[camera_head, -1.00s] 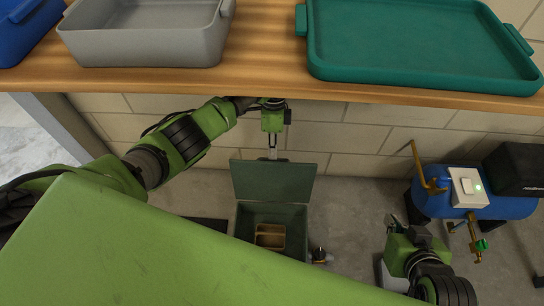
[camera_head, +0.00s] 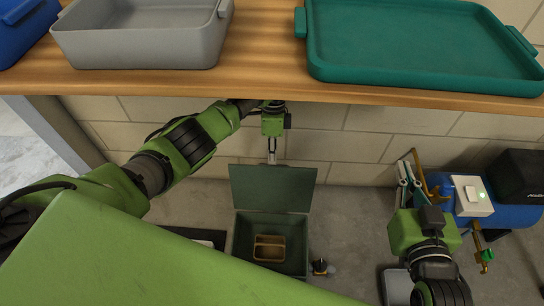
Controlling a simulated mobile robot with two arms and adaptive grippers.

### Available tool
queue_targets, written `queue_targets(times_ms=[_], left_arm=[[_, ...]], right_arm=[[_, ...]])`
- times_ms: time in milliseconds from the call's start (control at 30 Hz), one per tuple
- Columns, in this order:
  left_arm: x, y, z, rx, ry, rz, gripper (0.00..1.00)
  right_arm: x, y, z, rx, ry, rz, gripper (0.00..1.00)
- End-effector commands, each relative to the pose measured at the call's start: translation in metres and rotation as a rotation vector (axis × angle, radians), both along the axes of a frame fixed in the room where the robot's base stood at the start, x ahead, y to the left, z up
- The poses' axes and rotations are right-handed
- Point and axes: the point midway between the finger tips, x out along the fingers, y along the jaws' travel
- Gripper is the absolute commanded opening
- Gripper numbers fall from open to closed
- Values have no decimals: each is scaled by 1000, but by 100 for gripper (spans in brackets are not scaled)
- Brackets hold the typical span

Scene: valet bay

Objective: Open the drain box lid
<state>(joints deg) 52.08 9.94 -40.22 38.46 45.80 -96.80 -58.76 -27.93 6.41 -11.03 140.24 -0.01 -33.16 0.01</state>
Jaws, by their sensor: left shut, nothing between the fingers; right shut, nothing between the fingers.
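The drain box (camera_head: 242,236) stands on the floor by the tiled wall, low in the middle of the view. Its dark green lid (camera_head: 272,188) stands raised at the back, so the inside shows. A tan divided insert (camera_head: 269,248) sits inside. My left gripper (camera_head: 272,158) is shut and empty, pointing down just behind the lid's top edge; I cannot tell whether it touches the lid. My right gripper (camera_head: 408,172) is shut and empty, at the right in front of the blue tank, apart from the box.
A wooden shelf (camera_head: 270,88) crosses above, with a grey bin (camera_head: 140,45) and a teal tray (camera_head: 425,45) on it. A blue tank (camera_head: 510,214) with a white control box (camera_head: 473,196) and brass pipes stands at right.

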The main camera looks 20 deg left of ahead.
Motion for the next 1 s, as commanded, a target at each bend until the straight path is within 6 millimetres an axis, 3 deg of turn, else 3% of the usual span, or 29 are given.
queue_targets(times_ms=[33, 100, 200, 767, 1000], left_arm=[[-18, -7, -28, -10, 31, -3, 0], [-18, -7, -28, -10, 31, -3, 1], [-18, -7, -28, -9, 31, -3, 25], [-14, -3, -19, -4, 26, 1, 25], [-2, -1, 17, -6, 20, -1, 25]], right_arm=[[0, 0, -5, 0, 0, 0, 0], [0, 0, -5, 0, 1, 0, 0], [0, 0, -5, 0, 1, 0, 0], [0, 0, -1, 0, 1, 1, 0], [0, 0, -1, 0, 2, 1, 0]])
